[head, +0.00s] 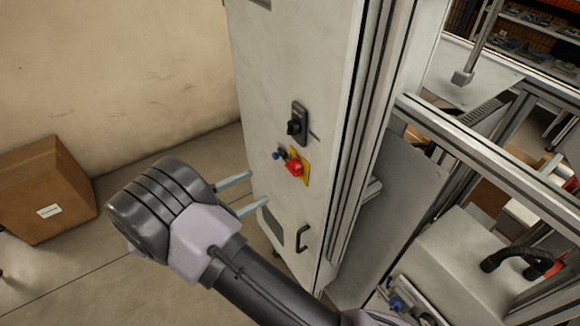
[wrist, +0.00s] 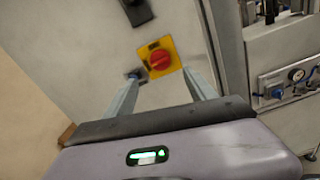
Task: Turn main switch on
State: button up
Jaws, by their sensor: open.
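The main switch (head: 293,167) is a red rotary knob on a yellow plate on the front of a tall light-grey cabinet (head: 290,60). In the wrist view the red knob (wrist: 160,60) sits beyond and between my two fingertips, with its grip bar lying roughly sideways. My gripper (head: 257,189) is open and empty, to the left of and a little below the switch in the head view. It also shows in the wrist view (wrist: 163,86). The fingers point at the cabinet front; I cannot tell their exact distance from it.
A black rotary handle (head: 297,124) sits above the switch, and a small blue button (head: 278,155) is beside it. A black door handle (head: 302,238) is lower down. A cardboard box (head: 45,190) stands on the floor at left. Metal framework (head: 480,135) stands at right.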

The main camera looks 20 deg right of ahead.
aim_at(294, 169)
jog(key=x, duration=1.1)
jog(key=shift+c, duration=0.3)
jog(key=c, duration=1.3)
jog(key=shift+c, duration=0.2)
jog(key=shift+m+b, duration=5.2)
jog(key=shift+m, duration=3.8)
